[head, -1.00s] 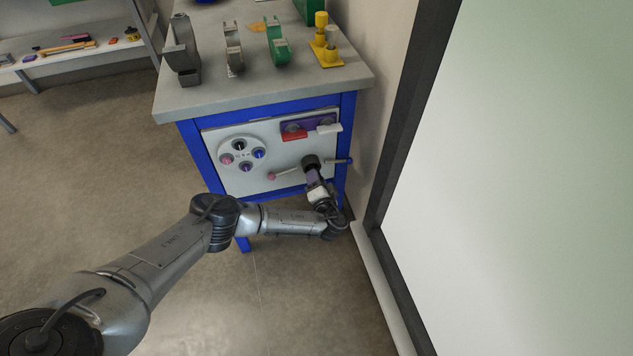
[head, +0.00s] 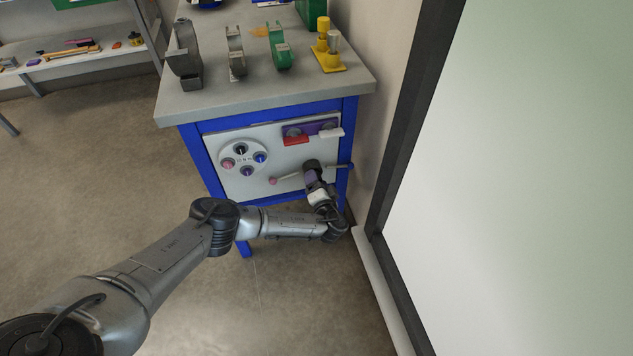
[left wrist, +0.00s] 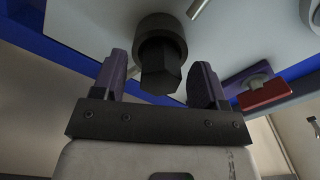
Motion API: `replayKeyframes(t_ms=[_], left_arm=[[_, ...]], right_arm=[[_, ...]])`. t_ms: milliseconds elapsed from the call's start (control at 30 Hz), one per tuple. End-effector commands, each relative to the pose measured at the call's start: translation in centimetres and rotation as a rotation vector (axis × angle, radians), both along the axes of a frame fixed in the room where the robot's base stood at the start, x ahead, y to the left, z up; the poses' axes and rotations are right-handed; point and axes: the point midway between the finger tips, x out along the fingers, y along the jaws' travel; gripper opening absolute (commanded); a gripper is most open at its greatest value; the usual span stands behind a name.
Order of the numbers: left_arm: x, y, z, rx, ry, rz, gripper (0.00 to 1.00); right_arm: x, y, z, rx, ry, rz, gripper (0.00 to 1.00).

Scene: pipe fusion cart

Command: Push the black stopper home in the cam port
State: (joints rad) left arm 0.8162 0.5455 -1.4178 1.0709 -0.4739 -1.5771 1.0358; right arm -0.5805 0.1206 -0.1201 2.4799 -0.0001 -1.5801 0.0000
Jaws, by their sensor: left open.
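The black stopper (left wrist: 160,72), with a hexagonal head, sticks out of a round dark grey collar, the cam port (left wrist: 160,35), on the white panel in the left wrist view. In the head view the port (head: 311,164) is at the panel's lower right, partly behind my gripper. My left gripper (head: 312,178) is in front of it. In the left wrist view its two purple fingers (left wrist: 160,82) are apart and empty, one on each side of the stopper head, with gaps to it. How deep the stopper sits is hidden. My right gripper is not in view.
On the panel (head: 225,185) are a round plate with several coloured plugs (head: 243,156), a pink-tipped lever (head: 285,179), a blue-tipped lever (head: 342,166), and red (head: 296,141) and white (head: 331,132) handles. A wall and large white board (head: 530,180) stand close on the right.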

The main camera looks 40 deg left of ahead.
Motion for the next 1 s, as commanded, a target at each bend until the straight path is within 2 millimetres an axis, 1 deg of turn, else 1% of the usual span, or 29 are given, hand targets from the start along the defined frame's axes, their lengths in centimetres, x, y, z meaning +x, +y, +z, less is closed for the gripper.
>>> replayKeyframes(t_ms=[167,400,700,900,1000], left_arm=[[-0.8,-1.3,0.2,-0.002,0.002,-0.003,0.66],[-3.5,-5.2,0.3,-0.005,0.003,-0.002,0.66],[-6.4,-9.4,0.2,-0.003,0.002,-0.002,0.66],[-7.4,-11.0,0.1,-0.001,0.001,-0.001,0.66],[-7.7,-11.3,0.0,-0.001,0.0,0.0,0.66]], right_arm=[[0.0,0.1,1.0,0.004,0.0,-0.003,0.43],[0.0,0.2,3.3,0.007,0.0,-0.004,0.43],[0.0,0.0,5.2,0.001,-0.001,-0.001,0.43],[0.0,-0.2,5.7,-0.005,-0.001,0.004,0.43],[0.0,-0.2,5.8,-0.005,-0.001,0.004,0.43]])
